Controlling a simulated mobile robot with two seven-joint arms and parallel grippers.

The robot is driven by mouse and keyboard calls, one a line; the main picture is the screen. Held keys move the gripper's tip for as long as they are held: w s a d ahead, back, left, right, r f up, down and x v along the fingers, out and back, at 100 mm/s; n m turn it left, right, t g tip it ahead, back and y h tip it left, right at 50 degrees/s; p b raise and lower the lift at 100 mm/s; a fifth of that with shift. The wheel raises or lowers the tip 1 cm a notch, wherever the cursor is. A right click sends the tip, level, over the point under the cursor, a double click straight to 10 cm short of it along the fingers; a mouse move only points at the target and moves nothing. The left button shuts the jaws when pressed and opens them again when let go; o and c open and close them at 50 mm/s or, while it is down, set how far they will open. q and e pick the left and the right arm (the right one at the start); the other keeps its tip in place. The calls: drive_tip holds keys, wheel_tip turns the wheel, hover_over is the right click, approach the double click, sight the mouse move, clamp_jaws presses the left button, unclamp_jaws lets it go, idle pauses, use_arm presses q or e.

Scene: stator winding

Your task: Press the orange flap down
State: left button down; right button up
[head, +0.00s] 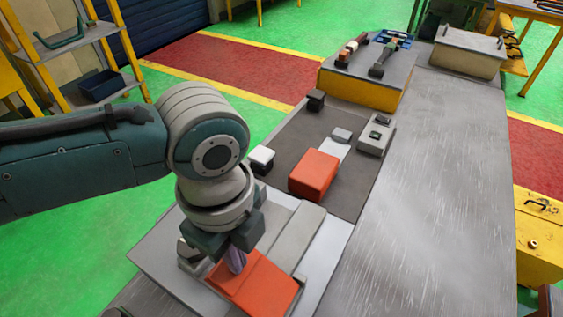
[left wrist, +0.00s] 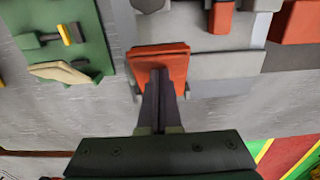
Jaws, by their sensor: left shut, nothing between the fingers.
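The orange flap (head: 265,286) is a flat, slanted panel on the grey fixture at the bottom of the head view. In the left wrist view the orange flap (left wrist: 172,53) lies just beyond and partly behind my fingertips. My left gripper (head: 236,262) points down at the flap's upper left part, with its fingers together and empty. Its closed fingers also show in the left wrist view (left wrist: 160,76). They overlap the flap there; I cannot tell whether they touch it. My right gripper is not in view.
A separate orange block (head: 314,174) stands farther up on the dark mat (head: 296,142), near small grey and black parts. A grey bar (head: 297,238) lies beside the flap. The grey table (head: 430,180) on the right is clear. A green board (left wrist: 95,62) shows in the left wrist view.

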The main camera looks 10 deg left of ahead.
use_arm(q)
drive_tip(key=shift+f, duration=0.1)
idle(0.3)
drive_tip(key=shift+w+a+f+b, duration=0.1)
drive_tip(key=shift+a+f+b, duration=0.1)
drive_tip(key=shift+f+b, duration=0.3)
drive_tip(key=shift+w+a+f+b, duration=0.1)
drive_tip(key=shift+a+f+b, duration=0.1)
drive_tip(key=shift+f+b, duration=0.3)
drive_tip(key=shift+f, duration=0.1)
drive_tip(key=shift+a+f+b, duration=0.1)
drive_tip(key=shift+f+b, duration=0.3)
drive_tip(key=shift+f, duration=0.1)
wheel_tip(320, 180, up, 8)
drive_tip(key=p, duration=0.8)
drive_tip(key=shift+r, duration=0.1)
